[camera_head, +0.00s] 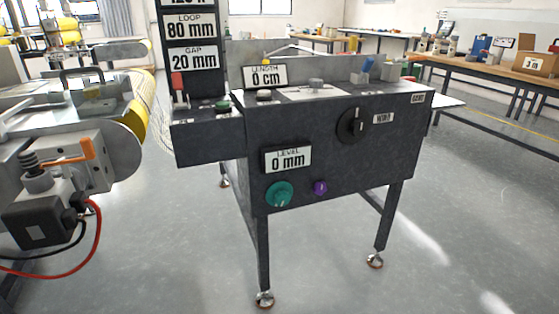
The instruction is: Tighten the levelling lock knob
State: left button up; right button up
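A dark machine cabinet (400,140) on legs stands in the middle of the head view. Its front face carries a display (286,159) reading "LEVEL 0 mm". Below the display are a larger teal knob (279,194) and, to its right, a smaller purple knob (320,188). Neither knob has a readable label, so I cannot tell for certain which is the levelling lock knob, or how tight either one is. Neither of my grippers shows in the head view, and nothing touches the knobs.
A black rotary switch (352,125) sits higher on the front face. Another machine with an orange lever (75,152) and a red cable (88,250) stands close at the left. A workbench (490,75) is at the back right. The floor before the cabinet is clear.

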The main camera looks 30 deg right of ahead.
aim_at(319, 189)
jog(key=z, duration=1.35)
